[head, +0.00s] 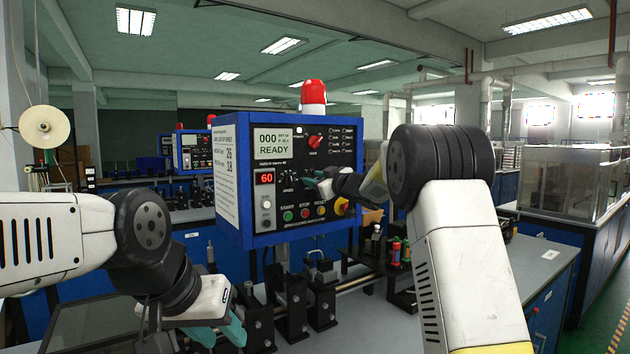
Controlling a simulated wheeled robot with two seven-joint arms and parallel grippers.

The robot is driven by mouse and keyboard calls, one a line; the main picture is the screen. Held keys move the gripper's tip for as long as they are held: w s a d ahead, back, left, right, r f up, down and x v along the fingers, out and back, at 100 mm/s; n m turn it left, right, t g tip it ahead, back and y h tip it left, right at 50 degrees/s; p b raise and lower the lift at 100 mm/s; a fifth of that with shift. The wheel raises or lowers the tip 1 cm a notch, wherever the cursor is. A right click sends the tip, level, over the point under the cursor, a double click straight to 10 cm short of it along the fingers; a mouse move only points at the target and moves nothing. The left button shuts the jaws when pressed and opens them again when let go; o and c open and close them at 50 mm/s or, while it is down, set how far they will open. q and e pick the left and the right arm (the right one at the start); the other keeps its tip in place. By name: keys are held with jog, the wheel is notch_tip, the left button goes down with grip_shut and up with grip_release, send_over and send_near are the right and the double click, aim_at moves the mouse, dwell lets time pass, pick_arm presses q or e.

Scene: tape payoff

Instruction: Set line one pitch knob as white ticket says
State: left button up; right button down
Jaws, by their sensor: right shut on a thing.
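The blue control box (247,220) stands mid-view, with a screen (275,142) reading "000" and "READY" and a red display (265,178) reading "60". A white sheet (227,175) on its left side carries small print and the larger numbers 26 and 28. A red knob (314,142) sits at the upper right of the screen. My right gripper (316,183) is at the panel below the red knob, shut on a knob that its fingers mostly hide; I cannot read its setting. My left gripper (218,334) is low at left, fingertips apart, empty, away from the box.
Start, stop and reset buttons (304,213) and a yellow-collared red stop button (341,206) lie just below my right gripper. A red beacon (314,94) tops the box. Black fixtures (292,310) stand on the bench below. A white reel (44,128) hangs far left.

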jog(key=shift+s+a+f+n, duration=0.1)
jog(key=shift+f+n, duration=0.05)
jog(key=shift+n, duration=4.15)
jog(key=c, duration=1)
grip_release()
